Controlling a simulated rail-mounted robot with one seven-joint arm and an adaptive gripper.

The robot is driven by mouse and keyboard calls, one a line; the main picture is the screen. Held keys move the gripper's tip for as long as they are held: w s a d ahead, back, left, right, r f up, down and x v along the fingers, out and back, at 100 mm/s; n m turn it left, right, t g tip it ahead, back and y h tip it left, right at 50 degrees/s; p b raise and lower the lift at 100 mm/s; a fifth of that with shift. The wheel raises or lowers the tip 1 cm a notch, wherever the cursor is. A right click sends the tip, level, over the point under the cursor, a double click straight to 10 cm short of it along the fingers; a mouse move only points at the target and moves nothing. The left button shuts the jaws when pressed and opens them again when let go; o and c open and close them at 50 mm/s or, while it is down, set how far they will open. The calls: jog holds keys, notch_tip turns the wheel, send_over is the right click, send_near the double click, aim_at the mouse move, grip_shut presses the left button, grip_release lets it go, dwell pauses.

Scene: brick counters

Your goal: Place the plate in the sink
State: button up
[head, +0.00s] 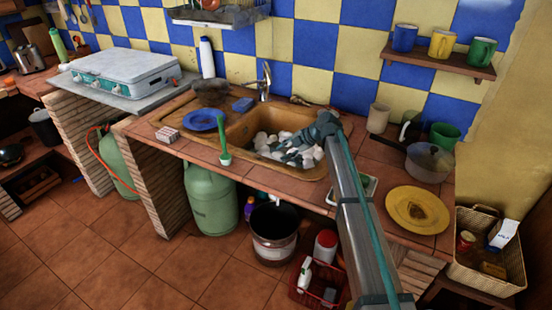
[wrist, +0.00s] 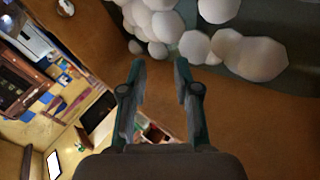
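The brown sink (head: 240,132) is set in the tiled counter, its basin filled with white foam-like balls (head: 265,143). A blue plate (head: 203,119) lies on the drainboard left of the basin. My gripper (head: 290,157) is over the right part of the basin, apart from both plates. In the wrist view my gripper (wrist: 160,62) is open with nothing between its fingers, and white balls (wrist: 235,55) show beyond it. Neither plate is clearly seen there.
A green-handled brush (head: 224,150) stands at the sink's front edge. A faucet (head: 265,80) rises behind the basin. A wicker basket (head: 490,262) stands lower right.

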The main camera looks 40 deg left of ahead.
jog(key=shift+v, duration=2.15)
